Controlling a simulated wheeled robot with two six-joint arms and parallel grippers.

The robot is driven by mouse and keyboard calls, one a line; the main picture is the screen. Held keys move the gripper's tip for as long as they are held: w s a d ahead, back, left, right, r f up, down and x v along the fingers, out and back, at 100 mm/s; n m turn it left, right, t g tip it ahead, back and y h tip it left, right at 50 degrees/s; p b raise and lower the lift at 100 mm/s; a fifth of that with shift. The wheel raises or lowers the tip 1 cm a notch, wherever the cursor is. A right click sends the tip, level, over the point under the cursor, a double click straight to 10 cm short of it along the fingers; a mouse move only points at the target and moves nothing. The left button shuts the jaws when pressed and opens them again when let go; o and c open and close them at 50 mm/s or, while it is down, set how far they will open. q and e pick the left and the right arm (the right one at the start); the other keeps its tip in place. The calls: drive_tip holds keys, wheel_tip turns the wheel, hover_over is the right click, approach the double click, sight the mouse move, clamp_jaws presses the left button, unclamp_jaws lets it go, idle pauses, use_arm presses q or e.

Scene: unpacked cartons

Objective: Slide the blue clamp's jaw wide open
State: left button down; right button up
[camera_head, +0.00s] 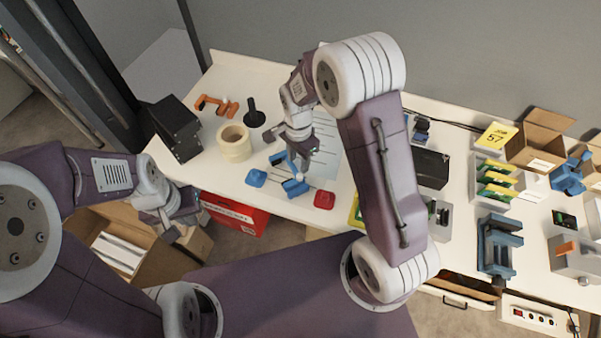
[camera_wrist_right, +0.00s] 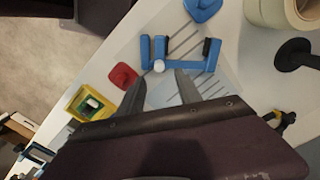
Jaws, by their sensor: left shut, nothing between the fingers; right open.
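The blue clamp (camera_head: 294,187) lies on the white table near its front edge, partly hidden by my right gripper in the head view. My right gripper (camera_head: 303,166) is open above the clamp. In the wrist view its fingertips (camera_wrist_right: 160,78) are just short of the bar; I cannot tell whether they touch it. My left gripper (camera_head: 172,225) is shut and empty, off the table's front-left edge.
A blue block (camera_head: 256,178) and a red block (camera_head: 324,199) flank the clamp. A tape roll (camera_head: 234,143), a black stand (camera_head: 254,114) and an orange clamp (camera_head: 216,105) stand behind. An open carton (camera_head: 112,250) is below my left gripper. Bins and tools fill the right side.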

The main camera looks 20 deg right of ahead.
sight(300, 175)
wheel_tip(300, 175, down, 8)
drive_tip(key=shift+s+d+r, duration=0.1)
drive_tip(key=shift+d+r, duration=0.05)
clamp_jaws()
idle(1.4)
